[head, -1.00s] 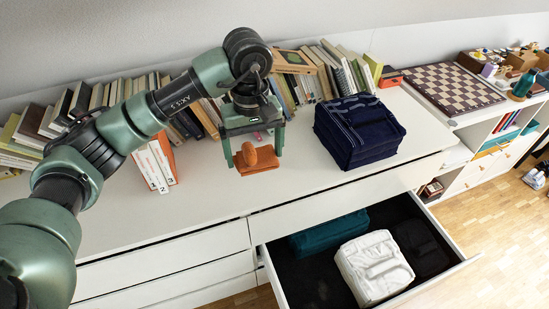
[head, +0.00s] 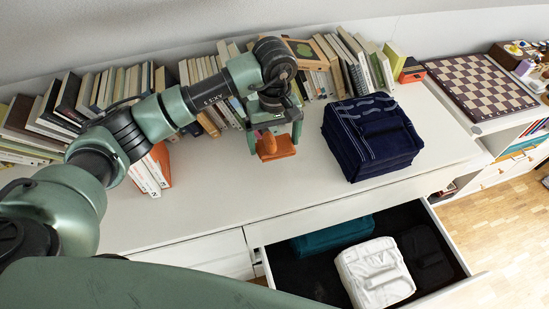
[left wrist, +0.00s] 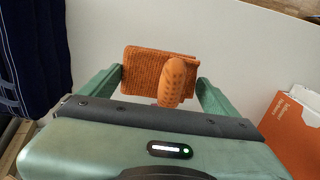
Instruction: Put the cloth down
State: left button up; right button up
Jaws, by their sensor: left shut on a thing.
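The orange knitted cloth (head: 281,152) is folded, with a rounded bulge on it. My left gripper (head: 273,147) is shut on the cloth, which sits between its two green fingers over the white dresser top (head: 225,205). In the left wrist view the cloth (left wrist: 143,72) spans the space between the fingers, and the bulge stands up near the right finger. I cannot tell whether the cloth touches the top. My right gripper is not in view.
A navy folded stack (head: 372,140) stands right of the cloth. Books (head: 215,75) line the wall behind; orange-and-white books (head: 150,172) stand to the left. The open drawer (head: 458,262) holds white (head: 375,272), teal (head: 330,235) and black (head: 425,250) fabric bundles. The front top is clear.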

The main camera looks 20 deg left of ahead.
pick_arm(q)
send_over(274, 169)
notch_tip(274, 169, down, 5)
jog(key=shift+d+r+p, duration=0.1)
jog(key=shift+p, duration=0.2)
jog(key=shift+f, duration=0.25)
notch_tip(274, 169, down, 4)
jog(key=shift+p, duration=0.4)
jog(key=shift+f, duration=0.3)
jog(key=o, duration=0.8)
jog(key=shift+o, duration=0.6)
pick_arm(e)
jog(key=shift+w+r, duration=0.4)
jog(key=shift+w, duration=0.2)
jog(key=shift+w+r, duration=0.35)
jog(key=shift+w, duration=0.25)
